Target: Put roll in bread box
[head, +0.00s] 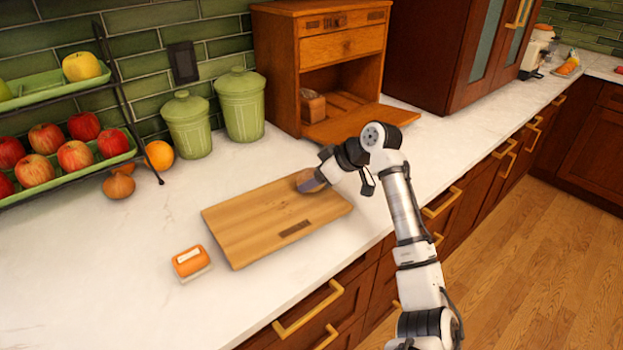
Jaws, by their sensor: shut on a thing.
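My gripper (317,177) is over the back right part of the wooden cutting board (255,222). It is shut on the roll (304,180), a small brown round shape partly hidden by the fingers. I cannot tell whether the roll still touches the board. The wooden bread box (283,75) stands behind and to the right of the board against the tiled wall. Its front door (362,122) is folded down onto the counter, so the lower compartment is open. A small brown item (312,105) sits inside at the left.
Two green lidded canisters (241,105) stand left of the bread box. A tiered fruit rack (110,160) with apples is at the left, with an orange (159,154) and onions (118,186) beside it. An orange-and-white item (190,262) lies near the board's front left corner.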

